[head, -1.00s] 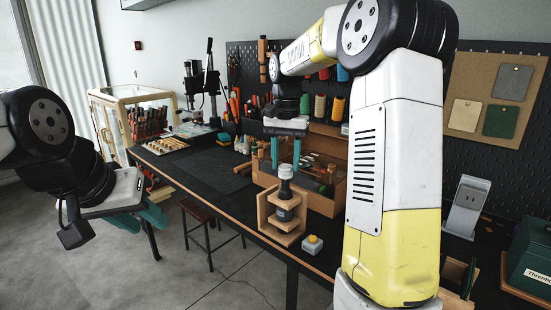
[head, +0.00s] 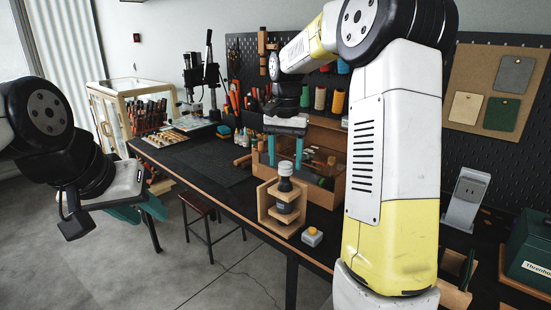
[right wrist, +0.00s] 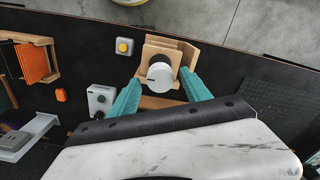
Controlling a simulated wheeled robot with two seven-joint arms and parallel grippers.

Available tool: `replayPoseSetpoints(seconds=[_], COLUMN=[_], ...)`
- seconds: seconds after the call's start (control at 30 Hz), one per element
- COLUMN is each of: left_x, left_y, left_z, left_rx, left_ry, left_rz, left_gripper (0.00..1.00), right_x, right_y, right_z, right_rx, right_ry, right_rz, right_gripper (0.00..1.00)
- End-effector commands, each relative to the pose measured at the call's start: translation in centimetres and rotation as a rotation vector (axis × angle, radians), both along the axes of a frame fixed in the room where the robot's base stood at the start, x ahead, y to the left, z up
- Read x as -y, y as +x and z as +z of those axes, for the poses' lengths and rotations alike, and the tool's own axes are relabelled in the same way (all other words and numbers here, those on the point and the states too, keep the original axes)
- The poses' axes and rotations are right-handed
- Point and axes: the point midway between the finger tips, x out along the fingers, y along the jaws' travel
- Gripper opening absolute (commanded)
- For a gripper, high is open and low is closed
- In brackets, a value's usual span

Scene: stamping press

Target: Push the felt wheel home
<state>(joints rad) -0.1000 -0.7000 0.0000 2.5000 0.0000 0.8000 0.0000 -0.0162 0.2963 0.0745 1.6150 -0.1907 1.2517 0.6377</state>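A small wooden stand (head: 268,207) near the table's front edge holds a dark upright cylinder (head: 285,190) with a pale round top (head: 285,168). From above, that top is a white disc with a dark mark (right wrist: 160,75) in the right wrist view. I cannot tell for sure which part is the felt wheel. My right gripper (head: 285,155) points down over the stand. Its teal fingers (right wrist: 160,80) are apart, either side of the disc in the right wrist view, with nothing visibly gripped. My left gripper (head: 140,212) hangs open and empty off the table's left front.
A yellow-topped button box (head: 312,236) stands just right of the stand. A wooden tray with tools (head: 330,190) lies behind it. A dark cutting mat (head: 205,170) leaves free room on the left. A stool (head: 198,206) stands below the front edge.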

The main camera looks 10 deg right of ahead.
Motion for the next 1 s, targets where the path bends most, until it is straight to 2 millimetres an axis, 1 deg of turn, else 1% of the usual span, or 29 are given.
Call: replayPoseSetpoints(seconds=[0.37, 0.47, 0.7, 0.8, 0.9, 1.0], left_x=[0.0, 0.0, 0.0, 0.0, 0.0, 0.0], left_y=[0.0, 0.0, 0.0, 0.0, 0.0, 0.0], left_z=[0.0, 0.0, 0.0, 0.0, 0.0, 0.0], left_rx=[0.000, 0.000, 0.000, 0.000, 0.000, 0.000], left_ry=[0.000, 0.000, 0.000, 0.000, 0.000, 0.000], left_rz=[0.000, 0.000, 0.000, 0.000, 0.000, 0.000], left_gripper=[0.36, 0.36, 0.36, 0.36, 0.36, 0.36], right_x=[0.0, 0.0, 0.0, 0.0, 0.0, 0.0], right_y=[0.0, 0.1, 0.1, 0.1, 0.1, 0.0], right_z=[0.2, 1.1, 5.2, 6.6, 7.4, 7.8], right_rx=[0.001, 0.002, 0.004, 0.002, 0.001, 0.000], right_ry=[0.000, 0.000, 0.000, 0.000, 0.000, 0.001], right_rz=[0.000, 0.000, 0.000, 0.001, 0.001, 0.000], right_gripper=[0.68, 0.68, 0.68, 0.68, 0.68, 0.68])
